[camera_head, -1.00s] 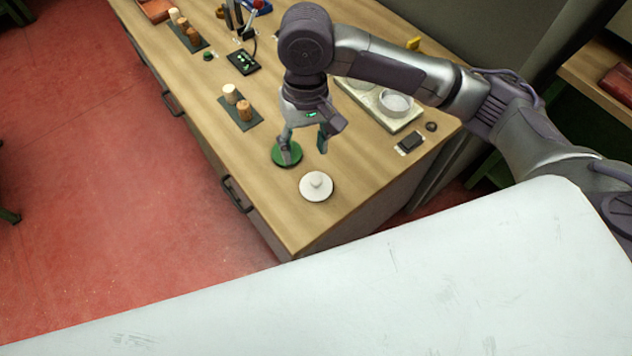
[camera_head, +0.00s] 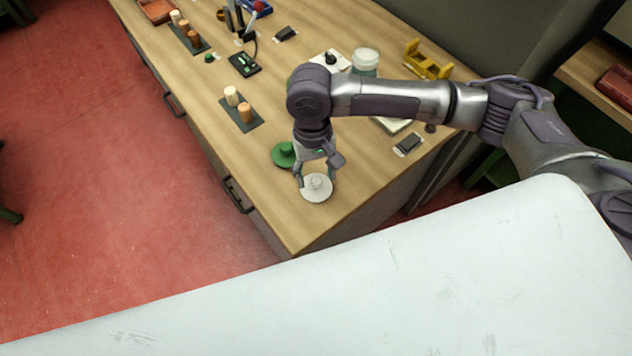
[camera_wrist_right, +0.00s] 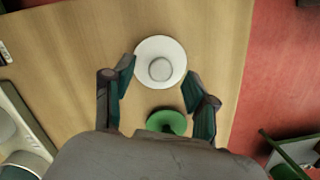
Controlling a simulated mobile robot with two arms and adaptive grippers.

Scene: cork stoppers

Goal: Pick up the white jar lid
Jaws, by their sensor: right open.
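The white jar lid (camera_head: 317,193) lies flat on the wooden bench near its front corner, with its round knob up. It also shows in the right wrist view (camera_wrist_right: 160,48), just beyond and between the spread fingertips. My right gripper (camera_head: 316,180) is open and points down over the lid, its fingers on either side of the knob in the head view. In the wrist view the gripper (camera_wrist_right: 163,85) is empty. I cannot tell whether the fingers touch the lid. My left gripper is not in view.
A green lid (camera_head: 284,155) with a knob lies close beside the white one. Cork stoppers (camera_head: 245,111) stand on a dark mat further left. A glass jar (camera_head: 365,61), a yellow holder (camera_head: 427,60) and a dark block (camera_head: 409,143) are further back. The bench's front edge is close.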

